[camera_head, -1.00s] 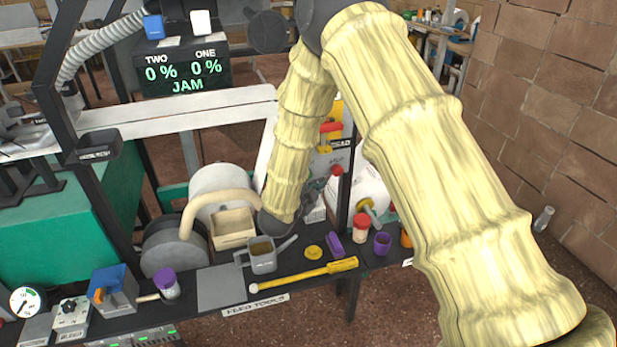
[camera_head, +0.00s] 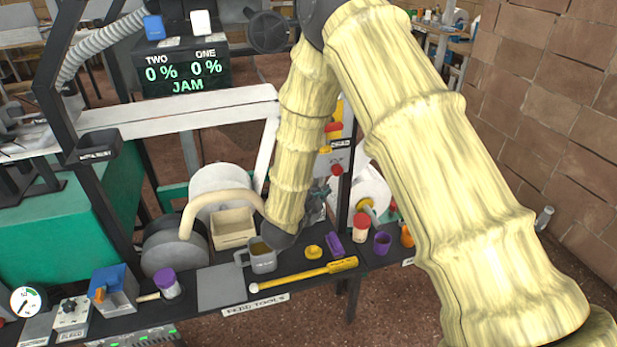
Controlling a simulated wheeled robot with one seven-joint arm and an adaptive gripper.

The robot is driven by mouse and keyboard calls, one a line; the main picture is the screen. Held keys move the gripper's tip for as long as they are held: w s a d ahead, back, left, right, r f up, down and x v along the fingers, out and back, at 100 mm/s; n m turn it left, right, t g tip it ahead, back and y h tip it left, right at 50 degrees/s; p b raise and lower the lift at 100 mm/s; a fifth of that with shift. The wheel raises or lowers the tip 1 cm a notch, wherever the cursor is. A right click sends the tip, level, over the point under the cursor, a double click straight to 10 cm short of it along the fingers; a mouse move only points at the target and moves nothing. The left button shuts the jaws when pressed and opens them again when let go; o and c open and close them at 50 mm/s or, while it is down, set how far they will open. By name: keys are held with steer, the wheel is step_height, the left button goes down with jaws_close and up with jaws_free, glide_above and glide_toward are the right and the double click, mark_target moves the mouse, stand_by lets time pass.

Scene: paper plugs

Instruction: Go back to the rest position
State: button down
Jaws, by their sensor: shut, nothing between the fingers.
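My arm, in pale ribbed sleeves, comes in from the right and folds down to a dark wrist joint over the far part of the bench. My gripper (camera_head: 319,194) shows small and dark just right of the lower sleeve, in front of the machine. It is shut and holds nothing that I can see. The sleeve and wrist partly hide it. The wrist is close behind the grey jug (camera_head: 263,260) and covers part of it; whether they touch I cannot tell.
A display (camera_head: 187,73) reads JAM. Open floor lies in front.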

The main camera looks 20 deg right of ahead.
steer(key=s+f+n+g+y+p, duration=0.35)
steer(key=s+f+n+y, duration=0.55)
steer(key=s+f, duration=0.9)
steer(key=s+f+n+g, duration=0.2)
steer(key=s+n, duration=0.1)
steer(key=s, duration=0.6)
steer(key=s+f+n+g+y, duration=0.1)
steer(key=s+f+n+g, duration=0.2)
steer(key=s, duration=0.7)
steer(key=s+f+n+g+p, duration=0.1)
steer(key=s+f+n+g, duration=0.1)
steer(key=s, duration=0.7)
steer(key=n+g, duration=0.1)
steer(key=n, duration=0.1)
steer(key=shift+s+a+f+n+y, duration=0.15)
steer(key=shift+a+f+n+y, duration=0.15)
steer(key=shift+f, duration=0.1)
